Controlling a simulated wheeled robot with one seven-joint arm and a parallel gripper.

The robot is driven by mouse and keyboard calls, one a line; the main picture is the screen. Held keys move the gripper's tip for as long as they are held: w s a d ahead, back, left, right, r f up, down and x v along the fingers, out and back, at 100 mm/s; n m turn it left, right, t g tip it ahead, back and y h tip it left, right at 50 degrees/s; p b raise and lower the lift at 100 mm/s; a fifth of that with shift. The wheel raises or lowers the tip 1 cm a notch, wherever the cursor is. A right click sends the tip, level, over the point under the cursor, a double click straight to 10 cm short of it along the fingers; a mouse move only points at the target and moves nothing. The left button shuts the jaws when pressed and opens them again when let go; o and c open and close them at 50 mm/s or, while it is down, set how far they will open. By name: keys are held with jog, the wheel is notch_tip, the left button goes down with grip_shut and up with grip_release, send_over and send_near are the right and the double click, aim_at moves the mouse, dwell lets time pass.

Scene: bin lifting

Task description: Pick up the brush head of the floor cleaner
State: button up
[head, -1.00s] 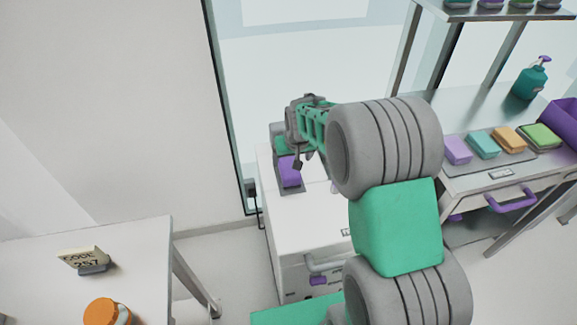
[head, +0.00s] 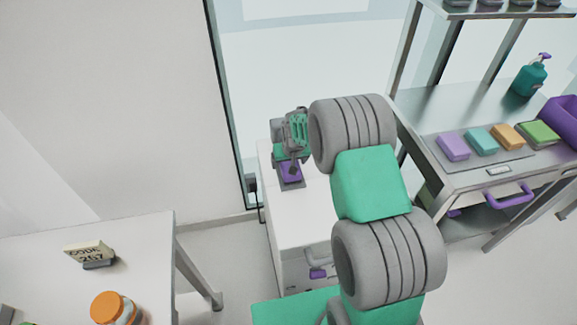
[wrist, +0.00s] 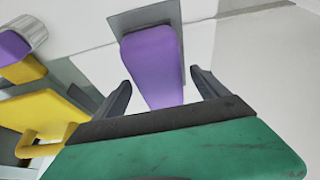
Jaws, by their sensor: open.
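A purple piece with a grey plate (head: 292,185) stands on the white cabinet; I take it for the floor cleaner's brush head. In the wrist view the purple piece (wrist: 155,60) lies ahead of and between my fingers, with a grey plate behind its far end. My gripper (wrist: 160,84) is open, its two dark fingers on either side of the purple piece's near part. Contact cannot be told. In the head view my gripper (head: 293,166) is above the purple piece and partly hides it.
The white cabinet (head: 298,225) has free room on its top. A metal table (head: 425,110) at right bears coloured sponges (head: 482,141) and a teal bottle (head: 530,76). A white table (head: 150,240) at left holds a sign (head: 90,252) and an orange-lidded jar (head: 112,308).

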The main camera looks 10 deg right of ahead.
jog(key=shift+f+b, duration=0.25)
jog(key=shift+b, duration=0.05)
dwell(0.4)
jog(key=c, duration=1.7)
